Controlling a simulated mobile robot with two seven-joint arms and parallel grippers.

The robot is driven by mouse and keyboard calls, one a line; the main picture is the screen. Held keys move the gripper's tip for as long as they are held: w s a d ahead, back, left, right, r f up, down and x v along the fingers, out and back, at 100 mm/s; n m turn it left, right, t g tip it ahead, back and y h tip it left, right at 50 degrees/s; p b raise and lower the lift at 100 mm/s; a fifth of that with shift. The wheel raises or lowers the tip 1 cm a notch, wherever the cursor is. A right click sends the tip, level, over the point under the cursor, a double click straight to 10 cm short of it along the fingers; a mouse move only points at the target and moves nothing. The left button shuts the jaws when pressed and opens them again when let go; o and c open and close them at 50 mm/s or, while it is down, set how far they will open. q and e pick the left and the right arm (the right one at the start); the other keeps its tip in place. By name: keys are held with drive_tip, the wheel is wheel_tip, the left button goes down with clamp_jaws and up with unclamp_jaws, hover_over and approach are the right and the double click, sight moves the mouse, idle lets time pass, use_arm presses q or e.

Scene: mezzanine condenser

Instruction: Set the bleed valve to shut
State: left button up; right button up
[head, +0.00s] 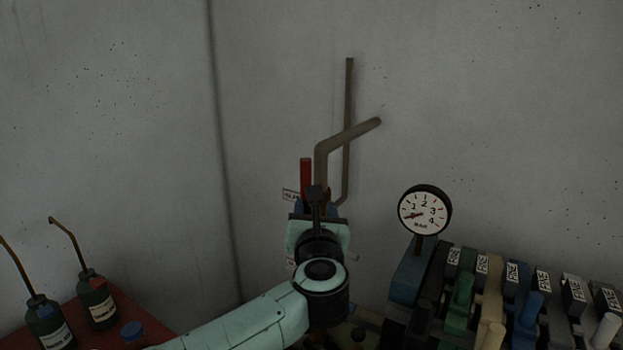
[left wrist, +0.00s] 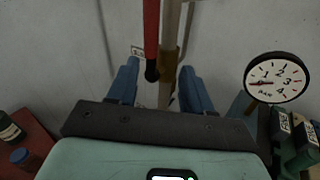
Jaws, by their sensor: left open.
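The bleed valve's red handle (head: 306,172) stands upright beside a brown vertical pipe on the wall in the head view. In the left wrist view the red handle (left wrist: 151,30) comes down to a dark rounded end, just left of the pipe. A small label tag (head: 291,195) sits left of the valve; its text is too small to read surely. My left gripper (head: 316,206) is in front of the valve, its body hiding the valve's lower part. In the left wrist view its blue fingers (left wrist: 160,80) are apart, with the handle's end and pipe showing between them. No grip shows. My right gripper is out of view.
A round pressure gauge (head: 425,212) stands right of the valve, its needle low on the scale. Several coloured levers with labels (head: 496,290) line the right. Two dark oil cans (head: 97,300) stand on a red surface (head: 150,326) at left. Bent pipe (head: 350,134) rises above the valve.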

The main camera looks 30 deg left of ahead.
sight(306, 175)
use_arm(q)
drive_tip(key=shift+n, duration=0.8)
drive_tip(key=w+a+r+p, duration=0.1)
drive_tip(key=w+a, duration=0.1)
drive_tip(key=w, duration=0.1)
drive_tip(key=w+a+r+p, duration=0.1)
drive_tip(key=w+a+p, duration=0.1)
drive_tip(key=w+a+r+p, duration=0.1)
drive_tip(key=w+a, duration=0.1)
drive_tip(key=w, duration=0.1)
drive_tip(key=shift+w+a+r, duration=0.1)
drive_tip(key=shift+w+a, duration=0.1)
drive_tip(key=shift+w, duration=0.1)
drive_tip(key=shift+w+a+p, duration=0.3)
drive_tip(key=shift+w+p, duration=0.05)
drive_tip(key=shift+w, duration=0.2)
drive_tip(key=shift+f, duration=0.2)
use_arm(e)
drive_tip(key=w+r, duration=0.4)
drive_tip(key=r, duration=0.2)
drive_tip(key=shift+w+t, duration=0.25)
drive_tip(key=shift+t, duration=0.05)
use_arm(q)
drive_tip(key=shift+s, duration=0.1)
drive_tip(key=shift+c, duration=0.8)
clamp_jaws()
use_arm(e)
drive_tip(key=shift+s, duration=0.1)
